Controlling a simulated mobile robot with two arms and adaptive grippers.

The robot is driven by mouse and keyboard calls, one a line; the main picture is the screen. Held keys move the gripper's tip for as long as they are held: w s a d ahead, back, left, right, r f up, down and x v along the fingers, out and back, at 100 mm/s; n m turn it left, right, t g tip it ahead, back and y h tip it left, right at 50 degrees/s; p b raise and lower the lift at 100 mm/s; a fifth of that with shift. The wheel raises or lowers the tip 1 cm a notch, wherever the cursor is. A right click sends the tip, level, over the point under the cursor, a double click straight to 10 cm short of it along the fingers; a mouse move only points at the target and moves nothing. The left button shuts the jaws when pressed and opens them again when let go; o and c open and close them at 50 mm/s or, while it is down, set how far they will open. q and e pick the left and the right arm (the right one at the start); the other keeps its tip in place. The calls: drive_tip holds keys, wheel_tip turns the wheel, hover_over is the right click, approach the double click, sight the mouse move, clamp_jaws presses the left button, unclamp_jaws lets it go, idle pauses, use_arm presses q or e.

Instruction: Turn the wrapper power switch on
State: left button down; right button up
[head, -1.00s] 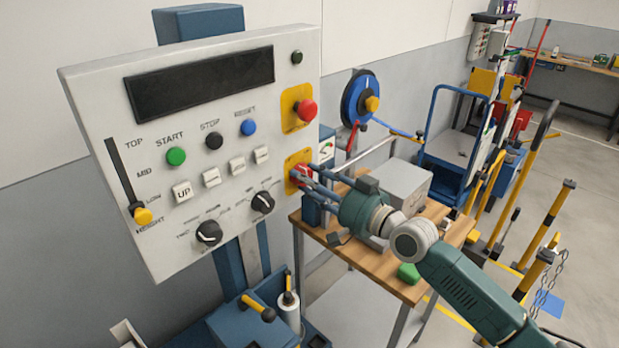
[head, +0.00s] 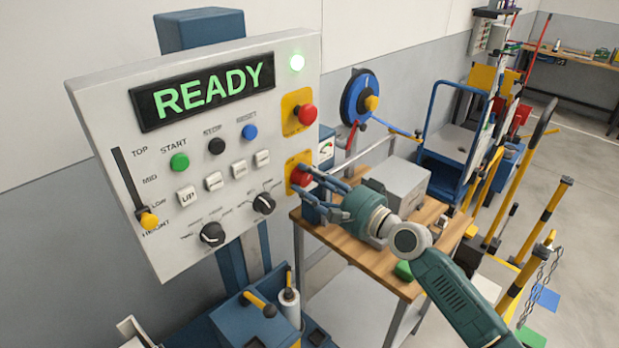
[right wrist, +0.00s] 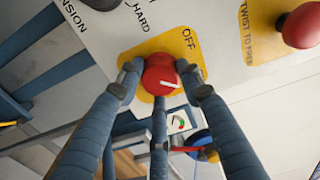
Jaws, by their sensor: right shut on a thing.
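The wrapper power switch is a red knob (head: 299,175) with a white pointer line, on a yellow plate at the lower right of the white control panel (head: 95,100). In the right wrist view the knob (right wrist: 160,74) sits between the fingers, with the word OFF printed on the plate beside it. My right gripper (head: 309,182) is shut on the knob, its blue-grey fingers around it. My left gripper is out of view.
A red emergency button (head: 307,114) stands out just above the switch. A wooden-topped table (head: 365,255) with a grey box (head: 405,183) is below and behind my right arm. Yellow-and-black posts (head: 540,220) stand at the right.

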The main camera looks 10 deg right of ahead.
drive_tip(key=shift+f+m, duration=0.1)
drive_tip(key=shift+m, duration=0.5)
drive_tip(key=o, duration=1.2)
drive_tip(key=shift+c, duration=0.2)
drive_tip(key=v, duration=1.2)
